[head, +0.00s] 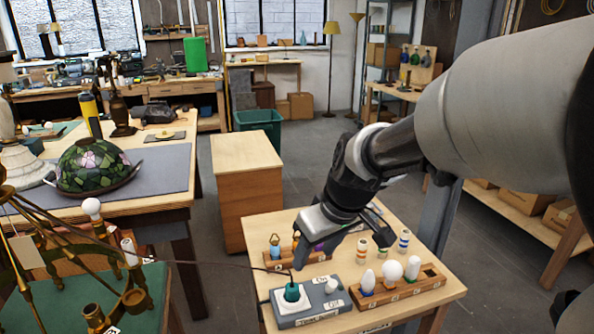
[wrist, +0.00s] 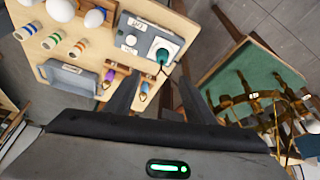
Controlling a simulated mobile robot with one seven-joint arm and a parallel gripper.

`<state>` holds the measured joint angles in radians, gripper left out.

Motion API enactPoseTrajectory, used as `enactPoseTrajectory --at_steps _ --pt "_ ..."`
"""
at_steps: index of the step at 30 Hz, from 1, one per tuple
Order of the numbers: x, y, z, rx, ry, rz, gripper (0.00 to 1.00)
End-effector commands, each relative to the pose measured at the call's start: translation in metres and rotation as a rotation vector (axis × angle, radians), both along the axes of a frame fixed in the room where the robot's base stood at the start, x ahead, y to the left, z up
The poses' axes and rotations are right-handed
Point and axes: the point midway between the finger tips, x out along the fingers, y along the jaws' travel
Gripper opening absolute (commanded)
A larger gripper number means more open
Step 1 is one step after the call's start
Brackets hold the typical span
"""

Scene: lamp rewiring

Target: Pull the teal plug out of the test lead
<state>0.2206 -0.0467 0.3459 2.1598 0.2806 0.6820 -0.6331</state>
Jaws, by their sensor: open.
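The teal plug (head: 291,292) stands upright in a white square socket plate on a grey box (head: 318,304) at the front of the small wooden table. A thin dark cable runs from it leftward to the brass lamp frame. In the wrist view the plug (wrist: 162,57) sits in the white socket beyond the fingers. My gripper (head: 340,247) is open above the table, behind the plug in the head view. Its two fingers (wrist: 158,88) show apart in the wrist view, with nothing held and the plug untouched. No separate test lead can be made out.
A wooden rack with white bulbs (head: 391,270) stands right of the grey box. Several striped spools (head: 362,250) and a holder with small coloured pieces (head: 274,248) stand behind it. The brass lamp frame (head: 93,313) rests on a green mat (head: 150,308) at left.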

Motion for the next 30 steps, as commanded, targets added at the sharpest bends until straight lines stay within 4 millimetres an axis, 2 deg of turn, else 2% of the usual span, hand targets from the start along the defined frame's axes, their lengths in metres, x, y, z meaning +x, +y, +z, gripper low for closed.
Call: enactPoseTrajectory --at_steps 8,24,30 --pt "0.008 0.011 -0.029 0.006 0.01 0.025 0.49" --pt "0.042 0.034 -0.128 0.007 0.01 0.025 0.49" --pt "0.051 0.04 -0.154 0.006 0.008 0.024 0.49"
